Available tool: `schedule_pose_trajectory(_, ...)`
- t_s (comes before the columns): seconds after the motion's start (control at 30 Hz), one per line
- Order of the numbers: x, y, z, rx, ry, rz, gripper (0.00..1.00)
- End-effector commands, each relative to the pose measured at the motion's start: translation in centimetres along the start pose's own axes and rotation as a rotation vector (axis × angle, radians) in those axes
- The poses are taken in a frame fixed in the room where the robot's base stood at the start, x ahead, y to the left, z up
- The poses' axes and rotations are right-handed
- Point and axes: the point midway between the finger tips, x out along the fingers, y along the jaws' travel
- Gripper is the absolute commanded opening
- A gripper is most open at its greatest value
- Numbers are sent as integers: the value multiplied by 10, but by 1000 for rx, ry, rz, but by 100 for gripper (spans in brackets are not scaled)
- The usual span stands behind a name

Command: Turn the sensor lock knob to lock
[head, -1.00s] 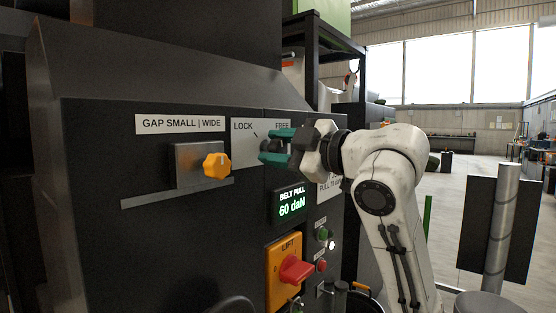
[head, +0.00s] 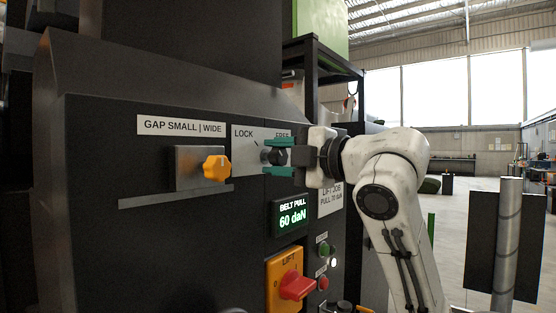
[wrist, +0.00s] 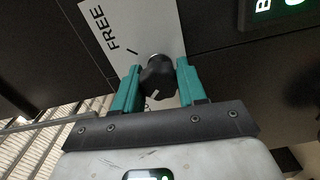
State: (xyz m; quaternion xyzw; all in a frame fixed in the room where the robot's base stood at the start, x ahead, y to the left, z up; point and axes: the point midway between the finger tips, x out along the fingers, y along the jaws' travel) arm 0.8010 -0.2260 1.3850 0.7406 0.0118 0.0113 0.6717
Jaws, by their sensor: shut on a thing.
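The sensor lock knob (head: 276,156) is small and black, on a pale plate (head: 246,152) marked LOCK at the left and FREE at the right. My gripper (head: 278,157) has its teal fingers above and below the knob in the head view. In the wrist view the knob (wrist: 158,80) sits between the two fingers (wrist: 158,68), which are shut on it. A white mark shows on the knob's face, and a short tick and the word FREE show on the plate.
A yellow gap knob (head: 216,168) sticks out to the left. Below are the lit belt pull display (head: 290,217) reading 60 daN, the red lift switch (head: 297,286) and green and red buttons (head: 323,250).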

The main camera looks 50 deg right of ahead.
Motion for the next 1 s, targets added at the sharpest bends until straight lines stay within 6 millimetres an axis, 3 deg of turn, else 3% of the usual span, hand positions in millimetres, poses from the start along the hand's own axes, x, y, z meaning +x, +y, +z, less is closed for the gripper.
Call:
schedule_pose_trajectory(0.3,0,0,-3,-3,7,-1,10)
schedule_pose_trajectory(0.33,0,0,-3,-3,7,-1,42)
schedule_pose_trajectory(0.57,0,0,-2,-1,4,-1,64)
schedule_pose_trajectory(0.87,-2,-1,-1,0,2,-1,65)
schedule_pose_trajectory(1.0,-16,-1,-1,-2,2,2,65)
